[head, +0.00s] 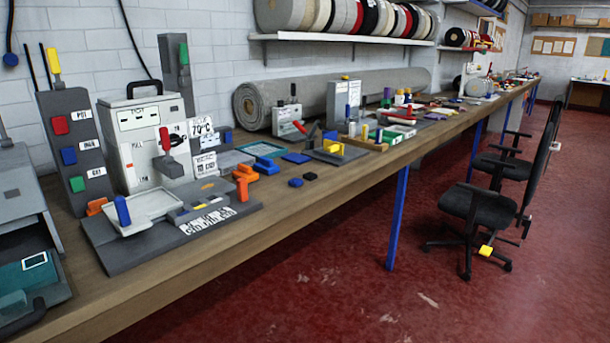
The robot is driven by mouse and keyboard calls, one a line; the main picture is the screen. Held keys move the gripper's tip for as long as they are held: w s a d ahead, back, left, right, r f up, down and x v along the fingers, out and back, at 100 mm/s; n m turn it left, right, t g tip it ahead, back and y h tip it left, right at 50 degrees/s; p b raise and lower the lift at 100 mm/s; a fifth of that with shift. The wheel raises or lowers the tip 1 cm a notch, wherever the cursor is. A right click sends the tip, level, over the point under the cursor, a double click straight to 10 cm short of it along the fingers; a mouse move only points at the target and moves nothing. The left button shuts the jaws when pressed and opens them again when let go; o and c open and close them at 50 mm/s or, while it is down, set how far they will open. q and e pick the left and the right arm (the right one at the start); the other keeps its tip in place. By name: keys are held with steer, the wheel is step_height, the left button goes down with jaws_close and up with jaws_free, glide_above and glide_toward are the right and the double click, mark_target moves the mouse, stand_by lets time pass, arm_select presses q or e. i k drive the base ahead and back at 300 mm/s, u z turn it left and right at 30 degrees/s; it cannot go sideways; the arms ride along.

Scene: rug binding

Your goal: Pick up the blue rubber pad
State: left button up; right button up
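Several blue pieces lie on the long wooden workbench (330,185). A flat, dark blue square pad (297,158) lies near the middle of the bench, left of a grey fixture with a yellow block. A smaller, thicker blue piece (295,182) lies closer to the front edge, beside a small black piece (311,176). I cannot tell for certain which of the two is the rubber pad. Both lie apart from other things, with nothing on them. Neither of my grippers shows in the head view.
A grey machine (130,150) on a dark base stands left, with orange clamps (243,184) on its right. A grey fixture with a yellow block (333,147) stands behind the blue pieces. A rolled rug (330,95) lies along the wall. Black chairs (475,205) stand on the red floor.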

mark_target(295, 182)
steer(key=i, duration=0.2)
steer(key=z, duration=1.35)
steer(key=i, duration=2.2)
steer(key=u, duration=1.9)
